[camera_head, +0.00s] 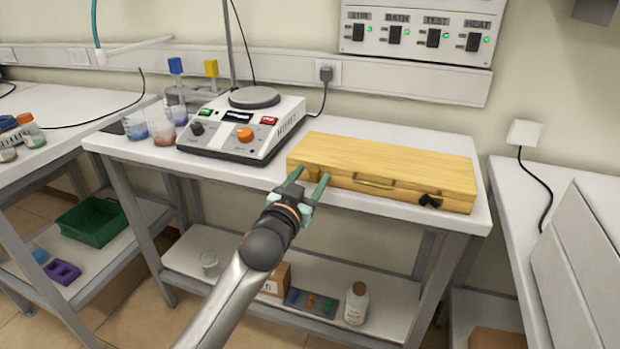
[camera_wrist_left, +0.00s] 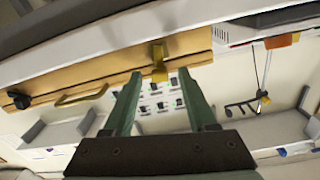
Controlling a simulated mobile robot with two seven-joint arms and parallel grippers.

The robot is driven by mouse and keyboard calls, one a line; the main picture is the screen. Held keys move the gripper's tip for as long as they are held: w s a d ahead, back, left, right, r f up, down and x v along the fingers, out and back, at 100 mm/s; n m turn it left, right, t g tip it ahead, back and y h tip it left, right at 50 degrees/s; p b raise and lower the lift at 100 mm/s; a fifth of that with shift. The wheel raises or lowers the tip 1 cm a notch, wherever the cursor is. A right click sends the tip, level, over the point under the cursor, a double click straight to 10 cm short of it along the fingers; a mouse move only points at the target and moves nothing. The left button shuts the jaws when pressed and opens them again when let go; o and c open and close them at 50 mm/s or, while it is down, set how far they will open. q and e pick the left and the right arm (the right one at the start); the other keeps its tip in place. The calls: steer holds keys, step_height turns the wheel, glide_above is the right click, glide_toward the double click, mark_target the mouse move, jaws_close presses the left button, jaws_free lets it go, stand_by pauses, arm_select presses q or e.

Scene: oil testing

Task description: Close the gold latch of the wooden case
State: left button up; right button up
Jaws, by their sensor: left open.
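The wooden case (camera_head: 400,160) lies flat with its lid down on the middle table, its front towards me. The gold latch (camera_head: 312,173) is at the left end of its front. My left gripper (camera_head: 311,175) is open and empty in front of the latch. In the left wrist view the latch shows between the fingertips of this gripper (camera_wrist_left: 160,74); I cannot tell whether they touch it. My right gripper is not in view.
The case also has a brass handle (camera_head: 374,183) and a black latch (camera_head: 430,200). A hotplate (camera_head: 242,125) stands left of the case, with beakers (camera_head: 162,128) beyond it. The table edge (camera_head: 245,182) runs close below my gripper. A lower shelf (camera_head: 190,258) holds several items.

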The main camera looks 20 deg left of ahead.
arm_select(q)
jaws_close()
stand_by(0.4)
